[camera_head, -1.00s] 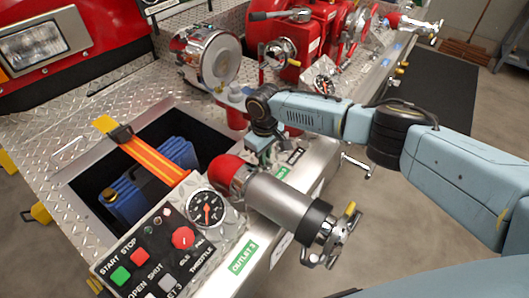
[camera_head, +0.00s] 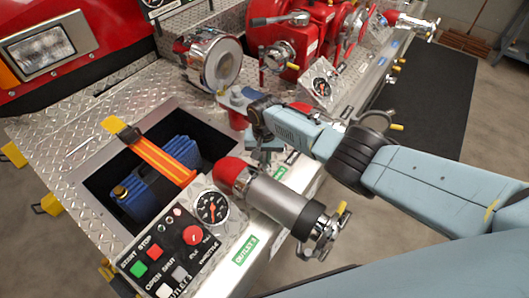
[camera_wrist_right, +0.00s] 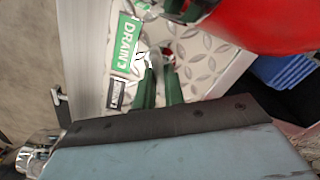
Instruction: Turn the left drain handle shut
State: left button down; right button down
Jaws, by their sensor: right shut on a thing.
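My right arm reaches in from the right in the head view, its gripper (camera_head: 262,160) pointing down at the diamond-plate deck behind the silver outlet pipe. In the right wrist view, the two green fingers (camera_wrist_right: 163,75) are close together beside the green DRAIN 3 label (camera_wrist_right: 126,45). They are shut on a small shiny drain handle (camera_wrist_right: 167,57), of which only bits show at the fingertips. How far the handle is turned cannot be told. The arm hides the handle in the head view. My left gripper is not in view.
The silver outlet pipe with its red collar (camera_head: 231,172) stands close to the gripper. A control panel with a gauge (camera_head: 212,207) lies in front left. An open well holds a blue container (camera_head: 150,190) under an orange strap (camera_head: 160,160). More red valves (camera_head: 290,45) stand behind.

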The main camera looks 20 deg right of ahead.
aim_at(265, 158)
jog(key=m+p, duration=0.1)
jog(key=m, duration=0.2)
jog(key=shift+m, duration=1.8)
jog(key=shift+w, duration=0.1)
jog(key=c, duration=1.5)
grip_release()
jog(key=shift+r+p, duration=0.1)
jog(key=shift+p, duration=0.25)
jog(key=shift+r, duration=0.3)
jog(key=shift+r+p, duration=3.45)
jog(key=shift+r, duration=2.85)
